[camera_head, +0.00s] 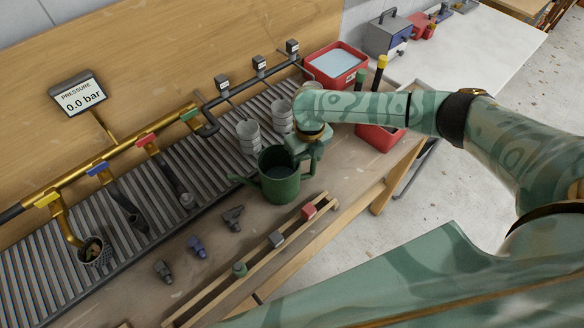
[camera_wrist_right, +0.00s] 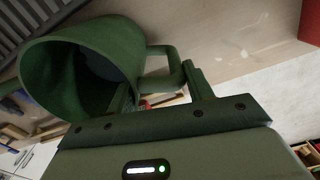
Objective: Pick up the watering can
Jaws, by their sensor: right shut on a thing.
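The dark green watering can (camera_head: 281,187) is over the worktop in front of the slatted grating, its open top facing up and its spout pointing left. I cannot tell whether its base touches the worktop. My right gripper (camera_head: 301,152) is at its right rear side, shut on its handle. In the right wrist view the can (camera_wrist_right: 85,60) fills the upper left, and its looped handle (camera_wrist_right: 172,62) runs to my right gripper's fingers (camera_wrist_right: 165,95). The fingertips are partly hidden in the head view. My left gripper is not in view.
Two grey ribbed cups (camera_head: 249,137) stand just behind the can. Several small fittings (camera_head: 197,246) lie to its front left. A wooden rail (camera_head: 255,255) with coloured blocks runs along the front edge. A brass pipe (camera_head: 100,163) with taps and a red water-filled tub (camera_head: 336,66) are behind.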

